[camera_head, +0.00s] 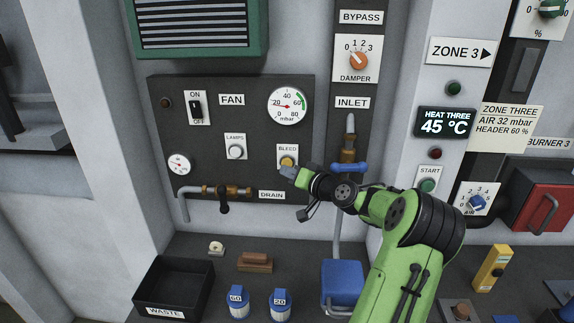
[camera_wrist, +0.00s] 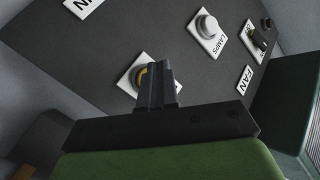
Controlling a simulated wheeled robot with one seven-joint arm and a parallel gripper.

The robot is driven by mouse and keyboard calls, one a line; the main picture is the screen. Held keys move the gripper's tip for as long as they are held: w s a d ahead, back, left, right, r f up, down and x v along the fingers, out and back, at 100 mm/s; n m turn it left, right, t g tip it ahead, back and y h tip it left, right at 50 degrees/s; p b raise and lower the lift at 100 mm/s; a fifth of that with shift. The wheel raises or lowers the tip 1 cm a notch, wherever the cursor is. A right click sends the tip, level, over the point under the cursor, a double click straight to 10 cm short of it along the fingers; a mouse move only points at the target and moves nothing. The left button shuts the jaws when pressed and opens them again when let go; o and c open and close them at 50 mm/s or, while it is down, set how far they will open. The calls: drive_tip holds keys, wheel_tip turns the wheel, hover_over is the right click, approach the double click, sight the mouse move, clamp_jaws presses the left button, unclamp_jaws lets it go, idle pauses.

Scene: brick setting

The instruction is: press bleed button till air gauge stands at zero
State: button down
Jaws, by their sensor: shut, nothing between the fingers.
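The yellow bleed button (camera_head: 288,161) sits on a white plate labelled BLEED on the dark panel. My gripper (camera_head: 287,169) is shut and empty, with its tips at the lower edge of the button. In the wrist view the shut fingers (camera_wrist: 157,82) cover much of the button, and a yellow rim (camera_wrist: 139,75) shows beside them. I cannot tell whether the tips touch or press it. The air gauge (camera_head: 287,106), marked mbar, is above the button. Its red needle points left, near the 20 mark, not clearly readable.
A lamps button (camera_head: 236,152) is left of the bleed plate. A blue-handled inlet valve (camera_head: 348,167) stands close right of my gripper. A drain pipe with a brass valve (camera_head: 226,190) runs below. A waste bin (camera_head: 174,290) and bottles stand on the ledge.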

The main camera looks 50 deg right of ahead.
idle(0.6)
drive_tip(key=shift+w+d, duration=0.3)
drive_tip(key=shift+d, duration=0.05)
drive_tip(key=shift+w+d, duration=0.2)
drive_tip(key=shift+d, duration=0.15)
idle(0.6)
idle(0.4)
drive_tip(key=shift+s+a+b, duration=0.5)
drive_tip(key=shift+a, duration=0.2)
drive_tip(key=s+a+b, duration=0.1)
drive_tip(key=a, duration=0.1)
drive_tip(key=s+a+b, duration=0.2)
drive_tip(key=shift+s, duration=0.1)
